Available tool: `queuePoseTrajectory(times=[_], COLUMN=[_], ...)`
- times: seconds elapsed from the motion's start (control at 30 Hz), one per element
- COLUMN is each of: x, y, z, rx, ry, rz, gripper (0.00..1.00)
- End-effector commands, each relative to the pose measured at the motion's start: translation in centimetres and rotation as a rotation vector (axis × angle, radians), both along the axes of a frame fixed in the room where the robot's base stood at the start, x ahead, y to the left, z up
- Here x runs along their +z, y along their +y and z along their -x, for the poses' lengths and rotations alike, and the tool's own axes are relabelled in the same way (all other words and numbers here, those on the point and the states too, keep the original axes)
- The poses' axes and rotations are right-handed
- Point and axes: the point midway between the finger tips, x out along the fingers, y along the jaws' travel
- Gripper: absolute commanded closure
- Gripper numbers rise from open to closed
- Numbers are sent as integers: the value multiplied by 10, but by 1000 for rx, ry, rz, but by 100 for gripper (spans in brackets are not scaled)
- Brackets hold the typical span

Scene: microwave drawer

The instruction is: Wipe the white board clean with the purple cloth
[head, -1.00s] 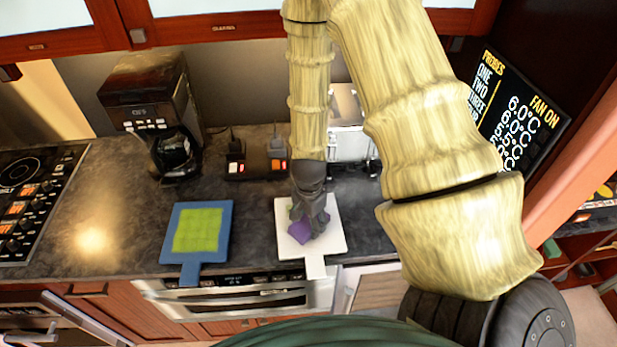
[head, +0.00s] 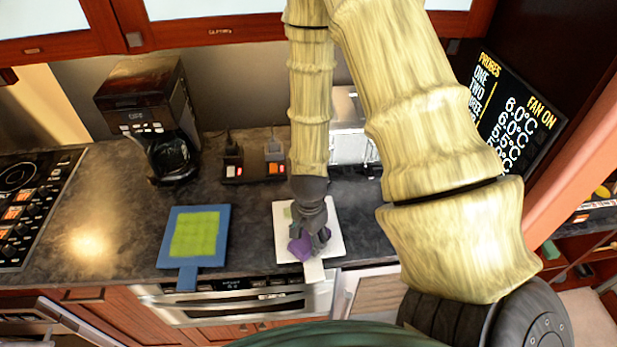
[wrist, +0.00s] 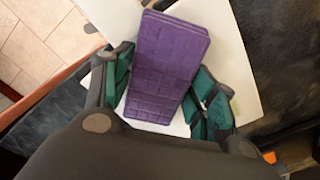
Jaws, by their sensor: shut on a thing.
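The white board (head: 332,222) lies on the dark counter near its front edge, with its handle pointing toward me. A small pale green patch (head: 287,212) shows on its upper left part. My gripper (head: 308,240) is over the lower part of the board, pointing down. It is shut on the purple cloth (head: 299,249), a folded block. In the wrist view the purple cloth (wrist: 168,62) sits between the green-padded fingers (wrist: 160,88), over the white board (wrist: 238,80). The gripper and cloth hide part of the board. I cannot tell whether the cloth touches it.
A blue board (head: 222,240) with a green patch (head: 195,234) lies to the left. A coffee machine (head: 150,105) and a power strip (head: 252,170) stand behind. A stove (head: 30,200) is at far left. The counter between the boards is clear.

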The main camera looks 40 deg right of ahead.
Motion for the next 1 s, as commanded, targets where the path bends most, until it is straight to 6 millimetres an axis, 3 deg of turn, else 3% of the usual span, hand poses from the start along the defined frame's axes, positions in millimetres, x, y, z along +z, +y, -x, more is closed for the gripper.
queuePoseTrajectory(times=[0.47,1.0], x=[0,-1], y=[10,32], z=[17,5], rx=[0,1], ry=[-1,-1], rz=[0,1], gripper=[73,73])
